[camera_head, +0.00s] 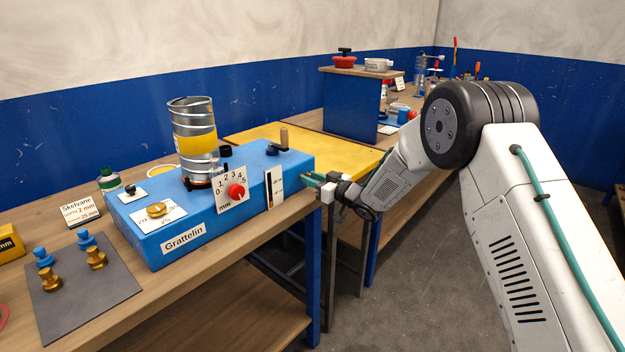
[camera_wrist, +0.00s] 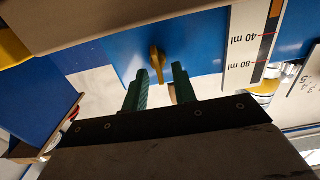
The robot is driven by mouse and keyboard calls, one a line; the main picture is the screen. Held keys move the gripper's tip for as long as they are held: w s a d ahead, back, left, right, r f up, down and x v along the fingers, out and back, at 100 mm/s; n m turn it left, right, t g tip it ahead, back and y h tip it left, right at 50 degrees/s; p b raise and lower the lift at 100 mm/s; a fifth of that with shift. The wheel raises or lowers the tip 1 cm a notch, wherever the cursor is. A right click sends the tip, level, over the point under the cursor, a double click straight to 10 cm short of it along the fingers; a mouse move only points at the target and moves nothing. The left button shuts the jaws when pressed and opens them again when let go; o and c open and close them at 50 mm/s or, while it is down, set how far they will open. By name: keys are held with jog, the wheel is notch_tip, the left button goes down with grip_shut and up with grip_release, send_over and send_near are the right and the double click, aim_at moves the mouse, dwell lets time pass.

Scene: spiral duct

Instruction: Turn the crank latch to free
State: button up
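A crank (camera_head: 279,143) with a dark round hub and an upright wooden handle sits on top of the blue Grattelin machine (camera_head: 205,225), near its right end. My gripper (camera_head: 314,181) is beside that end of the machine, below its top and apart from the crank. In the wrist view my gripper (camera_wrist: 160,82) is open, with two green fingers spread and nothing held. A brass lever-like part (camera_wrist: 157,58) on the blue face shows ahead between the fingertips; I cannot tell whether it is touched. It is hidden in the head view.
A metal cylinder with a yellow band (camera_head: 194,140) stands on the machine. A red dial (camera_head: 236,191) and a level gauge (camera_head: 273,188) are on its front. A yellow surface (camera_head: 335,152) lies behind. A grey mat (camera_head: 85,290) holds several small fittings at left.

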jog(key=shift+w+a, duration=0.1)
jog(key=shift+a, duration=0.05)
grip_shut()
jog(key=shift+n, duration=0.4)
jog(key=n, duration=0.5)
jog(key=shift+s+a+f, duration=0.1)
jog(key=shift+s+a, duration=0.05)
jog(key=shift+s, duration=0.1)
jog(key=n, duration=0.5)
jog(key=shift+s+a+f+n, duration=0.1)
jog(key=shift+s+f+n, duration=0.1)
jog(key=shift+n, duration=0.2)
jog(key=n, duration=0.5)
jog(key=shift+f, duration=0.25)
jog(key=shift+n, duration=0.3)
